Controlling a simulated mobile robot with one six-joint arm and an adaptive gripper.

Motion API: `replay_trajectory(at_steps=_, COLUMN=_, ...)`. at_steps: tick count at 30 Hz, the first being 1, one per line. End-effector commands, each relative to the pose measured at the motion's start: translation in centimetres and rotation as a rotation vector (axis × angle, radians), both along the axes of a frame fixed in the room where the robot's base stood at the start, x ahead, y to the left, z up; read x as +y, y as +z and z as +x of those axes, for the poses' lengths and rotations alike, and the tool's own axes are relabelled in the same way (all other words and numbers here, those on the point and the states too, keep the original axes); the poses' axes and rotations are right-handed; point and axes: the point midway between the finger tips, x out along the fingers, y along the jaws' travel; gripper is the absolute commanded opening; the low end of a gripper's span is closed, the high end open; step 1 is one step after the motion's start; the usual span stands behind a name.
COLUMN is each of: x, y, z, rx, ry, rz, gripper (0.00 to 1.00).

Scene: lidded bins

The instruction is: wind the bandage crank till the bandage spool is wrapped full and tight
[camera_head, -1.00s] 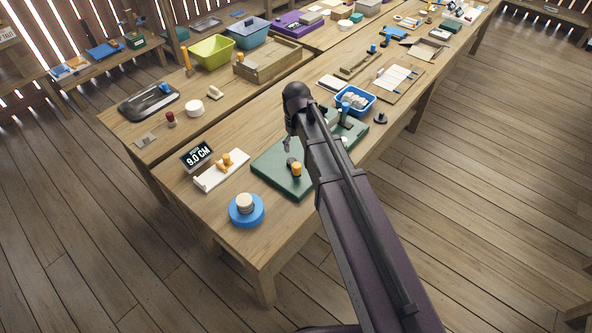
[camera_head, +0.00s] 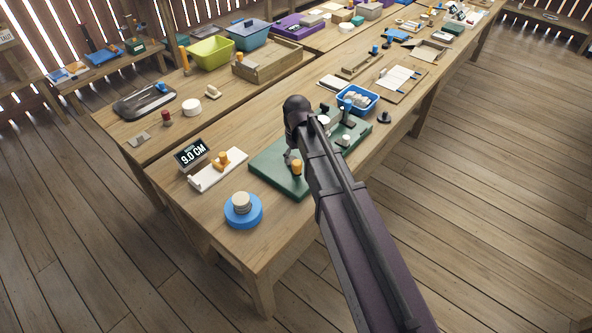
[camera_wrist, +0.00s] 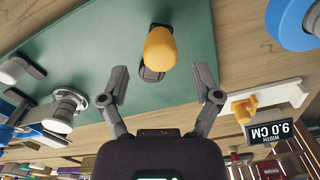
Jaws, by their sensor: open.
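The crank's orange knob (camera_wrist: 160,48) stands on a dark crank arm (camera_wrist: 151,74) over the green base board (camera_wrist: 100,40) in the wrist view. My gripper (camera_wrist: 163,86) is open, its two fingers apart on either side of and just short of the knob, with nothing between the tips. In the head view the orange knob (camera_head: 297,168) is beside my gripper (camera_head: 289,156), at the near part of the green board (camera_head: 268,172). A white spool-like piece (camera_wrist: 66,108) is on the board in the wrist view; its wrap is hard to judge. My arm hides part of the board in the head view.
A display reading 9.0 CM (camera_head: 191,154) and a white gauge with an orange slider (camera_head: 221,170) are left of the board. A blue round holder (camera_head: 243,212) stands at the near edge. A blue basket (camera_head: 356,98) is behind. Bare table lies between them.

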Motion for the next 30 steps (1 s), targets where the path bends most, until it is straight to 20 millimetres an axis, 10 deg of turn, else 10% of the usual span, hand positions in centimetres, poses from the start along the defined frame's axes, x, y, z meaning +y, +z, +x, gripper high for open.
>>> replay_trajectory(at_steps=30, x=-0.1, y=-4.3, z=0.0, rx=0.0, ry=-0.001, rz=0.0, gripper=0.81)
